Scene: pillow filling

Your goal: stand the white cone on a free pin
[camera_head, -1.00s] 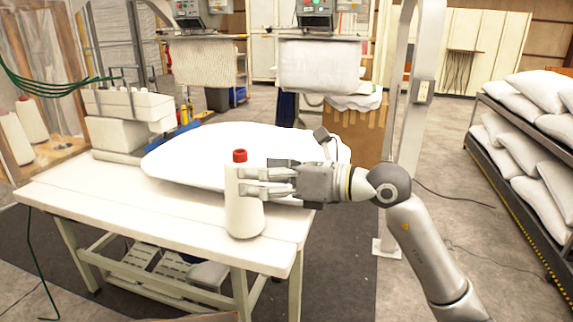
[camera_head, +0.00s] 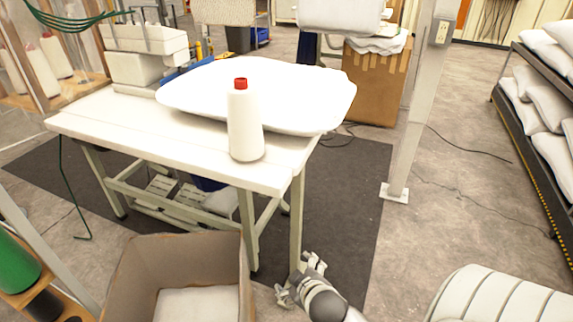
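The white cone (camera_head: 245,132) with a red top stands upright on the white table (camera_head: 150,133), near its front right corner and in front of a large white pillow (camera_head: 300,97). My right gripper (camera_head: 300,279) is low in front of the table, away from the cone. Its fingers look spread and hold nothing. My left gripper is out of view. More white cones (camera_head: 41,75) stand in a wooden rack (camera_head: 85,85) at the upper left. I cannot make out a free pin.
A cardboard box (camera_head: 180,258) with something white inside stands at the bottom. Green (camera_head: 14,264) and dark (camera_head: 45,306) cones are at the lower left. A metal post (camera_head: 410,125) and pillow shelves (camera_head: 525,130) are on the right. A sewing machine (camera_head: 140,60) sits at the table's left end.

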